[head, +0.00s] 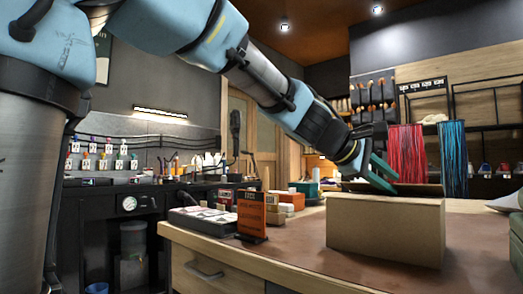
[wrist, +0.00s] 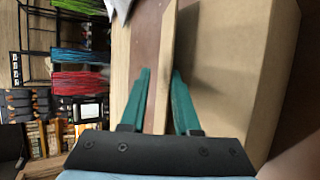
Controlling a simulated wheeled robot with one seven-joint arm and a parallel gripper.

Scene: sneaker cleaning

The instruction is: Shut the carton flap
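A plain brown carton (head: 385,230) sits on the workbench at the right of the head view. Its flap (head: 408,188) shows as a thin raised strip along the far top edge, and it does not lie over the top. My gripper (head: 382,176), with green fingers, is low over the carton's far side. In the wrist view my gripper (wrist: 161,72) is open, with a pale cardboard edge (wrist: 168,45) running between its fingers. A gap shows beside that edge; contact is unclear. The shaded carton (wrist: 235,60) lies right of the fingers.
An orange card stand (head: 251,214) and a tray of pale blocks (head: 205,218) stand left of the carton on the bench (head: 300,250). Small boxes stand behind them. Red and blue laces (head: 406,153) hang at the back. Bare benchtop shows around the carton.

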